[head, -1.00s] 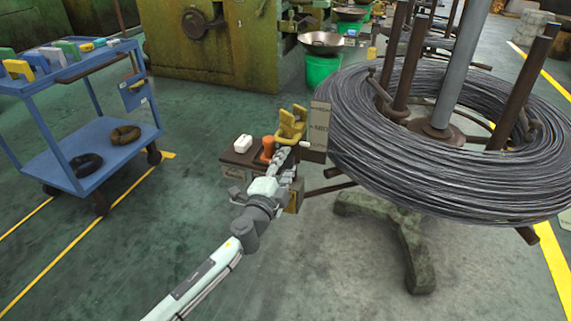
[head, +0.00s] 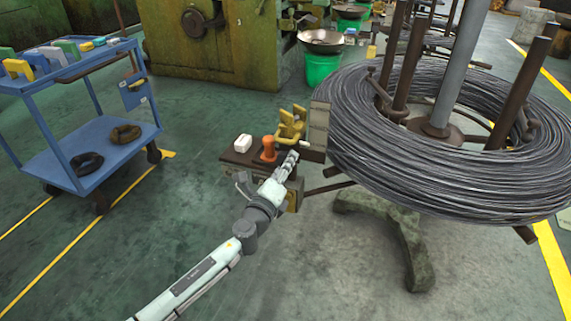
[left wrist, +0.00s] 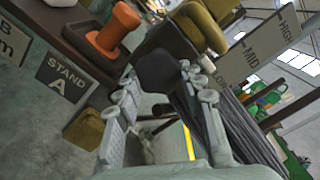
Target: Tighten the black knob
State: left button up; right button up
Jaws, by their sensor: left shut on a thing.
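The black knob (left wrist: 158,72) shows in the left wrist view as a dark faceted piece at the tips of my left gripper (left wrist: 162,88). The gripper's two grey fingers stand on either side of it, shut on it. In the head view my left gripper (head: 291,158) is at the front right of the small stand (head: 236,158); I cannot make out the knob there. My right gripper is in neither view.
An orange peg (head: 268,150), a white block (head: 243,144) and a yellow fixture (head: 291,123) sit close by on the stand. A large wire coil (head: 440,190) is at right. A blue cart (head: 110,165) stands at left, with open floor between.

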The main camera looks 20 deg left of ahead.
pick_arm(q)
jog(key=shift+m, duration=0.5)
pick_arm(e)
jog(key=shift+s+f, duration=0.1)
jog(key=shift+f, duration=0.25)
pick_arm(q)
jog(key=o, duration=1.2)
jog(key=shift+c, duration=0.2)
jog(key=shift+s, duration=0.1)
jog(key=s, duration=1.2)
jog(key=shift+a, duration=0.25)
jog(key=shift+a, duration=0.1)
